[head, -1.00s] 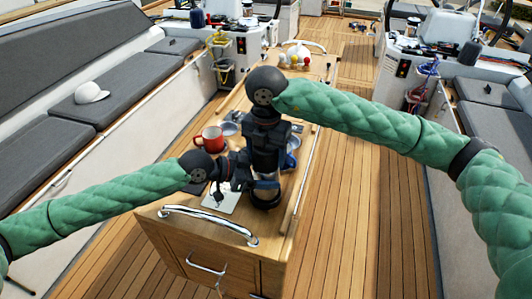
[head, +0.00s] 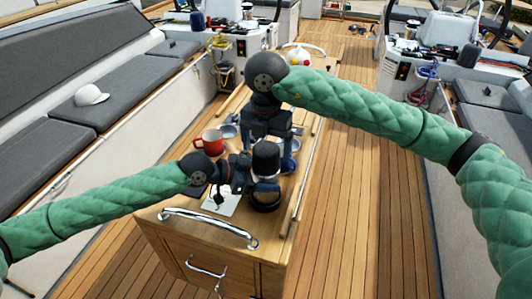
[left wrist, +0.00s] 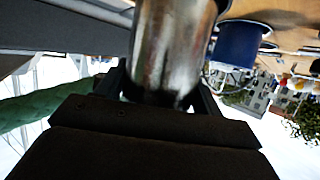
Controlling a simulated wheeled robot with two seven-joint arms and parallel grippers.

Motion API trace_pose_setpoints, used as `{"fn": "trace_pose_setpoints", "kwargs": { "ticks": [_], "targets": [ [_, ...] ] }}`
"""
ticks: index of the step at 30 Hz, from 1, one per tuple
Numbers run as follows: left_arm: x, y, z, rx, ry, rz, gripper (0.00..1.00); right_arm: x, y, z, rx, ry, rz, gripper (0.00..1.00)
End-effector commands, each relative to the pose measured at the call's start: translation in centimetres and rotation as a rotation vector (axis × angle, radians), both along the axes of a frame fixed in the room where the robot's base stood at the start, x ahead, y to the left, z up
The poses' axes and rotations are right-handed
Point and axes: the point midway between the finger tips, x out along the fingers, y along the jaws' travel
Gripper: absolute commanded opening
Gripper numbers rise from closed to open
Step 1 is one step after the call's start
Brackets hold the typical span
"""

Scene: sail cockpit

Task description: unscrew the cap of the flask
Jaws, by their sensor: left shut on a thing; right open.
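The flask (head: 267,178) stands upright near the front end of the wooden cockpit table (head: 172,213). Its dark cap (head: 266,157) sits on top; I cannot tell how tightly. My left gripper (head: 250,184) is shut on the flask body from the left, below the cap. In the left wrist view the shiny metal body (left wrist: 172,50) rises between the fingers (left wrist: 165,98); the cap is not recognisable there. My right gripper (head: 271,136) is open, just behind and above the cap in the picture, and appears clear of it. Its fingertips are partly hidden.
A red mug (head: 209,141) stands left of my right gripper. A blue mug (head: 290,163) is right of the flask and shows in the left wrist view (left wrist: 238,43). A pale sheet (head: 222,203) lies front left. A chrome rail (head: 208,224) edges the table's front.

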Motion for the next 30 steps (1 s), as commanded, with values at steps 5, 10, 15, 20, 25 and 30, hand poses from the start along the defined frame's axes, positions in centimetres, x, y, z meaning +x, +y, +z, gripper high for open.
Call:
{"fn": "trace_pose_setpoints", "kwargs": {
  "ticks": [5,10,15,20,25,30],
  "targets": [
    [0.1,0.0,0.0,0.0,0.0,0.001,0.04,0.0,0.0,0.9,-0.001,0.0,0.0,0.88],
    [0.1,0.1,0.0,0.0,0.0,0.001,0.73,0.0,0.0,0.9,-0.001,0.0,0.0,0.88],
    [0.1,0.1,0.0,0.0,-0.001,0.002,0.93,0.0,0.0,0.9,-0.001,0.0,0.0,0.88],
    [0.1,0.1,0.0,0.0,0.0,0.001,0.93,0.0,0.0,0.9,-0.001,0.0,0.0,0.88],
    [0.0,0.5,0.0,0.0,-0.001,0.002,0.93,0.0,0.0,0.5,-0.001,0.0,0.0,0.88],
    [-0.4,2.2,0.5,0.002,-0.002,0.002,0.93,0.0,0.0,-0.7,-0.001,0.0,0.0,0.88]
  ]
}}
